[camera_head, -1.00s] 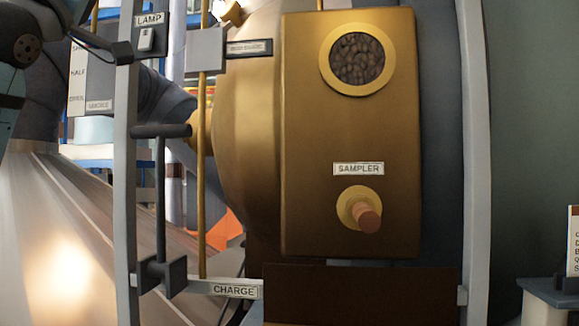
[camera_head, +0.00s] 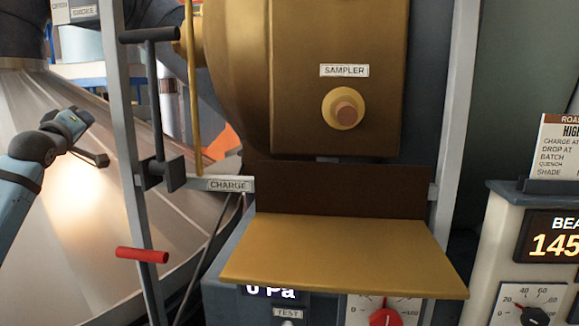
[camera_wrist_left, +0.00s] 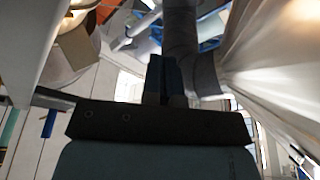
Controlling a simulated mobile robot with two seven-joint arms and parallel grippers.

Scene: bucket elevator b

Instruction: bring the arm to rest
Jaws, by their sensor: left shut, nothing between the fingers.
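My left arm comes in from the left edge in the head view. Its gripper (camera_head: 76,120) is raised in the air in front of the pale metal cone, small in the picture and apart from the gold machine. In the left wrist view the two dark fingers (camera_wrist_left: 166,80) stand close together, shut and empty. My right gripper is in neither view.
A grey post frame (camera_head: 122,180) with a dark lever (camera_head: 158,110) and a red handle (camera_head: 142,255) stands right of the gripper. Beyond are the gold machine (camera_head: 300,70), its sampler knob (camera_head: 345,110) and a gold tray (camera_head: 340,250). A gauge console (camera_head: 500,240) stands at right.

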